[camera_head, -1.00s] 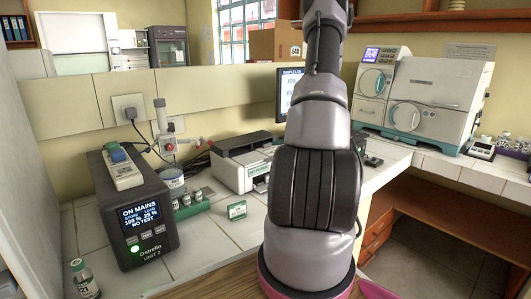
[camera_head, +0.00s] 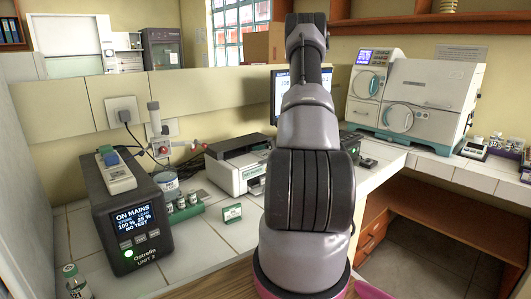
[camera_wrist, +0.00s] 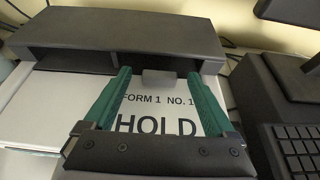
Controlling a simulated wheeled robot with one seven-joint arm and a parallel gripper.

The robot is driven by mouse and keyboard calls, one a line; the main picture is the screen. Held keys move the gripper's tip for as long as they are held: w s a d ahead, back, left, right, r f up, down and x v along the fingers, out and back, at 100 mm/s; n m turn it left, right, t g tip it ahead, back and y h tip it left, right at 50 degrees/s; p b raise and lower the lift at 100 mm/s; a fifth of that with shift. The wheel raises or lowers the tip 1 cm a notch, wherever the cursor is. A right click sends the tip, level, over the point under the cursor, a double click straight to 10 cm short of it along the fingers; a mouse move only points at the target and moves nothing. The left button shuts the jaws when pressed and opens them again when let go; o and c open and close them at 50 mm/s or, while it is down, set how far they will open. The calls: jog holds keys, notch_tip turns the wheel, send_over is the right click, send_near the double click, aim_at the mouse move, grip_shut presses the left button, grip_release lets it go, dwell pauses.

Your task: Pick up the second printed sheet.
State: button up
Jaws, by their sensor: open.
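In the wrist view a white printed sheet (camera_wrist: 158,108) lies at the front of the printer, reading "FORM 1 NO. 1" and "HOLD". Its lower part is hidden by my gripper's body. My gripper (camera_wrist: 159,74) is open, with its two teal fingers apart over the sheet and nothing visibly held. I cannot tell whether the fingers touch the paper. The printer (camera_wrist: 120,32) has a dark top and a pale tray; it also shows in the head view (camera_head: 233,170), partly behind my arm. No separate second sheet can be made out. My gripper is hidden in the head view.
A dark power unit (camera_head: 130,215) stands left of the printer, with small vials (camera_head: 180,203) and a green-white card (camera_head: 232,213) between. A monitor (camera_head: 288,92) is behind my arm. A keyboard (camera_wrist: 296,148) lies right of the gripper.

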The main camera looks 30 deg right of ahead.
jog(key=shift+c, duration=0.3)
jog(key=c, duration=1.4)
